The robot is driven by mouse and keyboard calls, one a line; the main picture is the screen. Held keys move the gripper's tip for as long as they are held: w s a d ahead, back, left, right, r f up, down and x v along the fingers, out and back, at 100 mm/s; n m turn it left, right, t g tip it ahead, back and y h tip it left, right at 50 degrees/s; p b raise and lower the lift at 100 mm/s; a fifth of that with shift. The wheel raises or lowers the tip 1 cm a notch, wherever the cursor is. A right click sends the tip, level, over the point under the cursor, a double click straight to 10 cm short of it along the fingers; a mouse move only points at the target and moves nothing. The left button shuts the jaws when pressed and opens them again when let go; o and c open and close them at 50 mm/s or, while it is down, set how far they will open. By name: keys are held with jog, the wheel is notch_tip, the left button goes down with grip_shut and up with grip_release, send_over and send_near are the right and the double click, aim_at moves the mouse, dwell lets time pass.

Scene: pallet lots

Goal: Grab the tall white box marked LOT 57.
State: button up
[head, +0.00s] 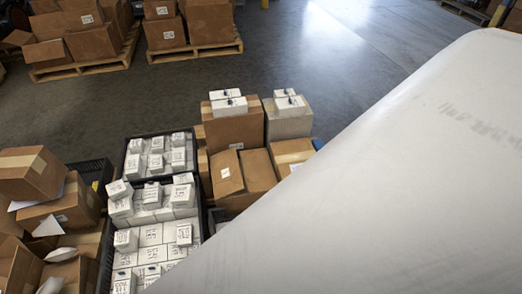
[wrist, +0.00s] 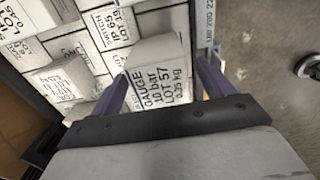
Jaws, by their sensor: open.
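The white box marked GAUGE, 10 bar, LOT 57 (wrist: 155,88) is in the middle of the wrist view, above other white boxes. My gripper (wrist: 161,72) is open, with one dark purple finger to the left of this box and one to the right. The box lies between the fingers in the picture; whether either finger touches it I cannot tell. Its lower end is hidden by the gripper's dark bar. In the head view I cannot pick out LOT 57 among the small labels, and my gripper is hidden behind my white arm.
Other white boxes (wrist: 68,78) stand close on the left in the wrist view. A black crate (head: 203,208) holds many white boxes in the head view. Cardboard boxes (head: 235,130) stand beyond it and at left.

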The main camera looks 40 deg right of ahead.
jog(key=c, duration=1.3)
jog(key=shift+r, duration=0.1)
